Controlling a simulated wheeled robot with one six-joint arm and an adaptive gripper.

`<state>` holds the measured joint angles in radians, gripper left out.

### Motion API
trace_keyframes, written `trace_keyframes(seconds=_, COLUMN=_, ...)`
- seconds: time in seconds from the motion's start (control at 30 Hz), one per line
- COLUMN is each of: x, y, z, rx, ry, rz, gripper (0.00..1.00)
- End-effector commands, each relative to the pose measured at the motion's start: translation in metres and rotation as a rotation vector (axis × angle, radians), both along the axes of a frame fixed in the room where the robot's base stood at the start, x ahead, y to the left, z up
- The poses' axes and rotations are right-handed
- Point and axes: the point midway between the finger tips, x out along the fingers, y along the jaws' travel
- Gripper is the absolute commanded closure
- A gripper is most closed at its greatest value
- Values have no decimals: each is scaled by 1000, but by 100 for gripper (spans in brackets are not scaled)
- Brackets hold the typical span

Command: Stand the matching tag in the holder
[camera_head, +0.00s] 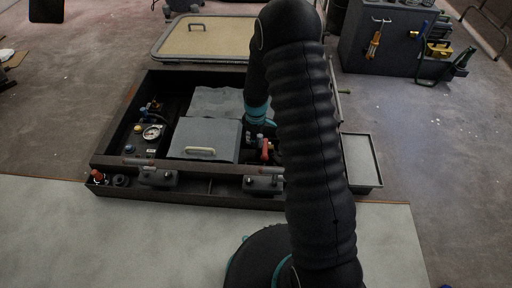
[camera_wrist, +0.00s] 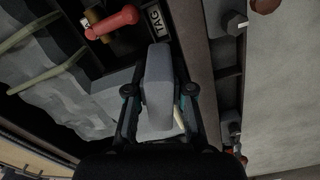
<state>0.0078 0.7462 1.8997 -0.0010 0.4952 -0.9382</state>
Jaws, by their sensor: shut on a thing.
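In the wrist view, my gripper (camera_wrist: 161,89) is shut on a plain grey, flat-sided piece (camera_wrist: 158,78), probably a tag. It sticks out past the fingertips, and I see no writing on its visible face. A small black label (camera_wrist: 157,18) reading "TAG" lies just beyond it, beside a red valve handle (camera_wrist: 112,22). Whether the label marks the holder, I cannot tell. In the head view my arm hides most of the gripper, which is low in the open hatch box (camera_head: 119,120) near the red handle (camera_head: 265,148).
A grey lid (camera_head: 204,136) with a cream handle (camera_head: 200,151) lies inside the box, left of my wrist. A gauge (camera_head: 152,132) stands at the left. Dark fittings (camera_head: 158,178) line the front rail. A shallow tray (camera_head: 360,160) is at the right.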

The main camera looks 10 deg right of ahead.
Motion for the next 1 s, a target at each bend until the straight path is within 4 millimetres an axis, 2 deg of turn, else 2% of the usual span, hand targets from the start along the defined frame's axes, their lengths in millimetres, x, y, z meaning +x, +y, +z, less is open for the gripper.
trace_keyframes(seconds=0.03, x=2, y=0, z=-15, rx=0, ry=3, rz=70, gripper=100)
trace_keyframes(seconds=0.1, x=5, y=-1, z=-28, rx=0, ry=2, rz=160, gripper=100)
trace_keyframes(seconds=0.3, x=9, y=-1, z=-48, rx=0, ry=0, rz=307, gripper=100)
trace_keyframes(seconds=0.57, x=9, y=-1, z=-62, rx=-1, ry=-1, rz=330, gripper=100)
trace_keyframes(seconds=1.0, x=9, y=-1, z=-99, rx=0, ry=0, rz=327, gripper=100)
